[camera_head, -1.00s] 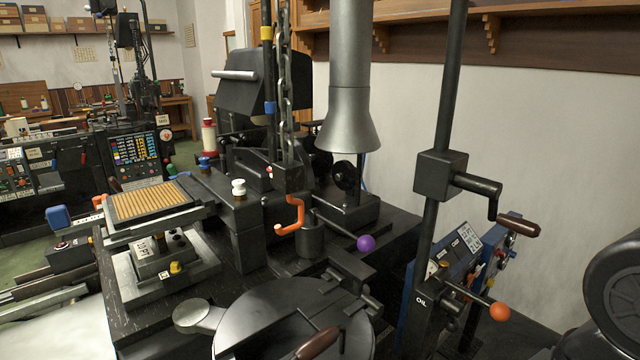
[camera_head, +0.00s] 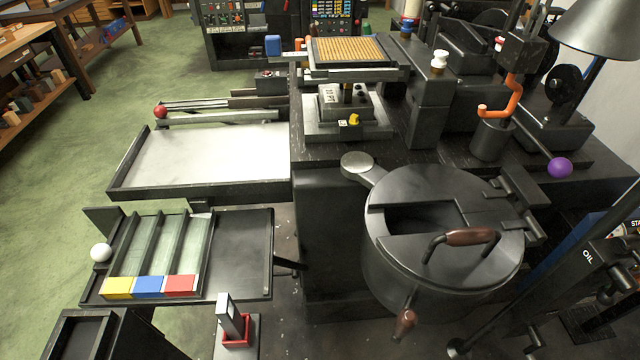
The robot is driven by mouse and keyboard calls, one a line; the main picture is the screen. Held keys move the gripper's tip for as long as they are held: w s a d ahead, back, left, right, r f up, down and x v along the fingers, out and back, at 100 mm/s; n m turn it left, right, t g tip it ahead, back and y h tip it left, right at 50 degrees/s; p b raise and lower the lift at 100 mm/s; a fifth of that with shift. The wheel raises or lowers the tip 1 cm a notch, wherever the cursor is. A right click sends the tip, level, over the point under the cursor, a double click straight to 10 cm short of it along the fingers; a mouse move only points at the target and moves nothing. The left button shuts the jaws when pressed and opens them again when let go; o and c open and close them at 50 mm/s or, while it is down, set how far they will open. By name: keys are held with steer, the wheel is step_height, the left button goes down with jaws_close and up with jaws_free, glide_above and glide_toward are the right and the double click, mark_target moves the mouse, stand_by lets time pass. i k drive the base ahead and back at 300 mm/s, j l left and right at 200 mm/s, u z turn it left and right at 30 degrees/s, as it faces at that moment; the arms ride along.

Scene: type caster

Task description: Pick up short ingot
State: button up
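The holder sits on a narrow grey shelf, left of the round black pot. I cannot read any label on the bar.
A round black pot (camera_head: 400,265) with a wooden-handled lid stands right of the bar. A rack (camera_head: 205,240) with yellow, blue and red blocks lies above-left. A white-surfaced tray (camera_head: 215,158) is farther back. Green floor is open at left.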

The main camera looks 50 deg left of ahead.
mark_target(230, 319)
steer(key=i+l+u, duration=0.1)
steer(key=u, duration=0.85)
steer(key=j+u, duration=0.1)
steer(key=u, duration=0.35)
steer(key=j+u, duration=0.1)
steer(key=u, duration=0.35)
steer(key=i+u, duration=0.1)
steer(key=u, duration=0.35)
